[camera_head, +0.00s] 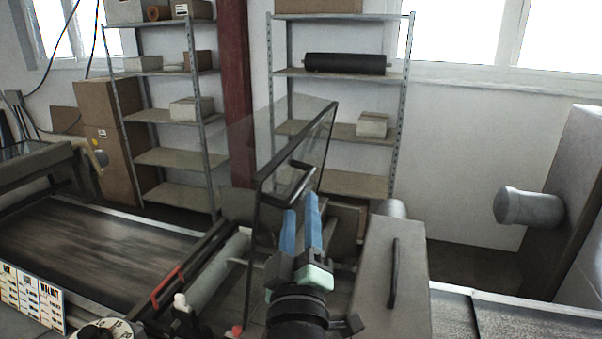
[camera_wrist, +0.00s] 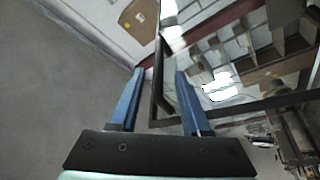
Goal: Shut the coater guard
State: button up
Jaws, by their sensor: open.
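The coater guard (camera_head: 297,143) is a clear panel in a black frame, standing raised and tilted over the coater (camera_head: 228,262) in the head view. A black bar handle (camera_head: 283,176) shows near its front edge. My gripper (camera_head: 301,205) has two blue fingers and points up at the guard, just below the handle. In the wrist view the fingers of my gripper (camera_wrist: 159,75) are apart, with a dark bar of the guard (camera_wrist: 158,85) seen between them. I cannot tell whether either finger touches it.
A conveyor belt (camera_head: 95,245) runs to the left. A grey box cover with a black handle (camera_head: 393,272) stands close on the right of my gripper. A red handle (camera_head: 168,287) and a dial (camera_head: 107,331) are at the front left. Shelves (camera_head: 345,76) stand behind.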

aim_at(301, 181)
jog(key=p+x, duration=0.2)
jog(key=x, duration=0.4)
jog(key=shift+w+r, duration=0.1)
jog(key=shift+w, duration=0.25)
grip_shut()
dwell(1.1)
